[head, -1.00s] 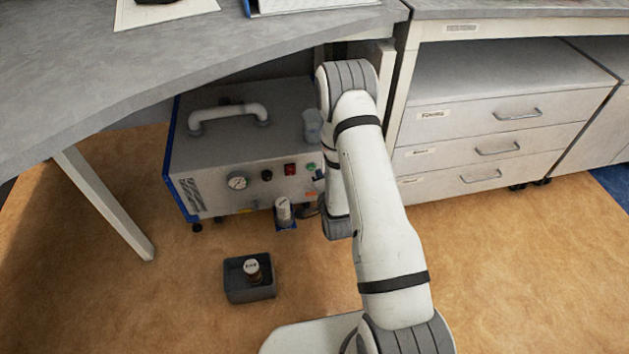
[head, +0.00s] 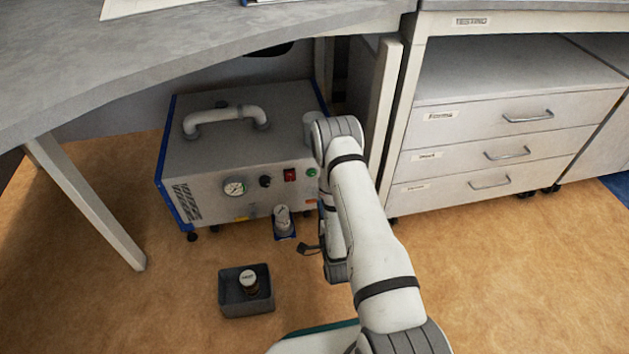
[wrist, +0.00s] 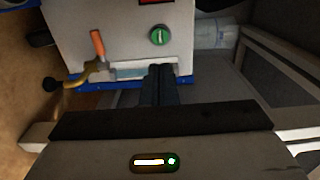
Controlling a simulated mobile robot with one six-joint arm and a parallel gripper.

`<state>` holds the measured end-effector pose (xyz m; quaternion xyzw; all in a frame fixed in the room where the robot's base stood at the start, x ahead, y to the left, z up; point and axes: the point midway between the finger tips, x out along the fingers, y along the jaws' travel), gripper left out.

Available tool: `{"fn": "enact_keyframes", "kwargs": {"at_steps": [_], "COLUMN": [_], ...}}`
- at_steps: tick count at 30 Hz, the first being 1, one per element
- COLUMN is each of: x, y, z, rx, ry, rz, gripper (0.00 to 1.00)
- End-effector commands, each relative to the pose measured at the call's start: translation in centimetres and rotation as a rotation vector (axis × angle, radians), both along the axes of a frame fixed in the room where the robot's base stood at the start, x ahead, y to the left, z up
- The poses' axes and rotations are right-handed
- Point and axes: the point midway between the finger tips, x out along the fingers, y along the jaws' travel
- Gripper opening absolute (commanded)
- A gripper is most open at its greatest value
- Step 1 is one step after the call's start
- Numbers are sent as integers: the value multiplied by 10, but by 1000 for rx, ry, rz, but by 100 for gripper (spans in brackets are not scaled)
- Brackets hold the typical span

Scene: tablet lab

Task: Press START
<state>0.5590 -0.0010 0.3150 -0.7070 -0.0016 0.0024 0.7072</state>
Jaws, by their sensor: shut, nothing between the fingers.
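A round green button (head: 311,172) sits at the right end of the grey machine's front panel, right of a red switch (head: 290,175). In the wrist view the green button (wrist: 159,35) is large and unobstructed near the top, on the pale panel. No START lettering is legible. My gripper (wrist: 158,72) is shut and empty. In the wrist view its dark fingertips lie below the button, over the panel's lower edge, apart from the button. In the head view my arm stands at the machine's right front and hides part of that corner.
The machine (head: 225,145) stands under a grey benchtop (head: 180,50). In the wrist view, an orange-handled brass fitting (wrist: 97,45) juts out left of my fingers. A dark bin (head: 230,300) with a capped bottle (head: 248,283) stands on the floor. Drawers (head: 475,150) are at right.

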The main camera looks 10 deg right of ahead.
Motion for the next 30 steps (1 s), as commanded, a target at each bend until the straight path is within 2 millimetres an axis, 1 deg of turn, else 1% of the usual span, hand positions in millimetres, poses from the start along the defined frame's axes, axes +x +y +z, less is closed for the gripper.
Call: {"fn": "enact_keyframes", "kwargs": {"at_steps": [1, 3, 9, 15, 18, 21, 30], "x": [10, 25, 69, 103, 114, 119, 122], "y": [0, 0, 0, 0, 0, 0, -1], "z": [1, -2, -2, -2, -1, 0, 1], "rx": [0, 0, 0, 1, 1, 1, 1], "ry": [-6, -7, -8, -5, -4, -2, 0], "rz": [0, 0, -1, -1, -1, -2, -2], "gripper": [0, 0, 0, 0, 0, 0, 0]}}
